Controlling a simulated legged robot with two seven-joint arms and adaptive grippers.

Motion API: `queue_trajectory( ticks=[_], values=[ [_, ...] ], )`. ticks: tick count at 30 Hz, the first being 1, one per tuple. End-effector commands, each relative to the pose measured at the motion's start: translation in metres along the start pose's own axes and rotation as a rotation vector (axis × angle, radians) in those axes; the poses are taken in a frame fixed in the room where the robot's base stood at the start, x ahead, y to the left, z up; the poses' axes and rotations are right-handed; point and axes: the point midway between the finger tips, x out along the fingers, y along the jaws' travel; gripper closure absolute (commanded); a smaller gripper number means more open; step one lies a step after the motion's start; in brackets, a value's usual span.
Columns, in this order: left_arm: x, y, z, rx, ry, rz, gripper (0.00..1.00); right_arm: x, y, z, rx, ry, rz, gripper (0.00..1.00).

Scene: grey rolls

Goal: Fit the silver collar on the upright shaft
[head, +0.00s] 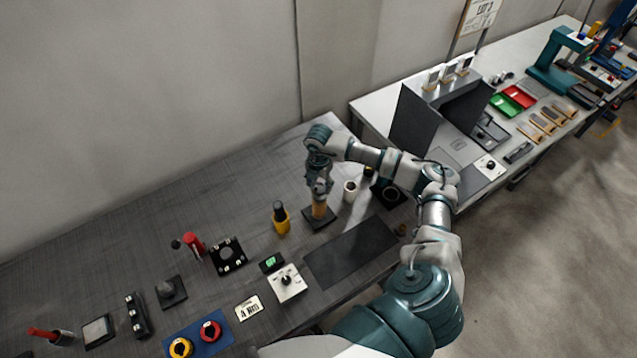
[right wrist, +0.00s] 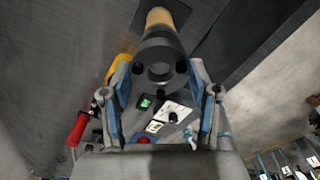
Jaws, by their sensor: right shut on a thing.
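The upright shaft (head: 319,211) is a tan-orange cylinder on a dark square base on the bench. Its tan side also shows at the top of the right wrist view (right wrist: 160,17). My right gripper (head: 319,188) is directly over the shaft, pointing down. In the right wrist view its two fingers (right wrist: 160,90) are shut on the collar (right wrist: 160,47), a thick grey ring that looks dark here. The collar is at the shaft's upper end. I cannot tell whether it is around the shaft or just above it. My left gripper is not in view.
A yellow-and-black bottle-like item (head: 281,218) stands left of the shaft and a white cup-like cylinder (head: 350,191) right of it. A dark flat mat (head: 350,252) lies in front. A dial box (head: 286,282) and a red-handled item (head: 193,245) are nearby.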

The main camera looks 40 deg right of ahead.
Motion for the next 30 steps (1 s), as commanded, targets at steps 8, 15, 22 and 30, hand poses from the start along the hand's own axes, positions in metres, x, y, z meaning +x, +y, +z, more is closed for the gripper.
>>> queue_trajectory(
  ticks=[8,15,22,30],
  values=[
    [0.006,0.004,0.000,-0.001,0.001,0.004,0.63,0.008,0.002,-0.003,-0.002,-0.002,0.001,0.89],
    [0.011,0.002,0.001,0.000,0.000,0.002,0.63,0.016,0.002,-0.004,-0.003,0.002,0.001,0.89],
    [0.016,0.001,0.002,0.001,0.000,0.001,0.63,0.023,0.002,-0.004,-0.004,0.003,0.002,0.89],
    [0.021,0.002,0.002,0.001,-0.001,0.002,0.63,0.031,0.002,-0.005,-0.004,0.003,0.002,0.89]
  ],
)
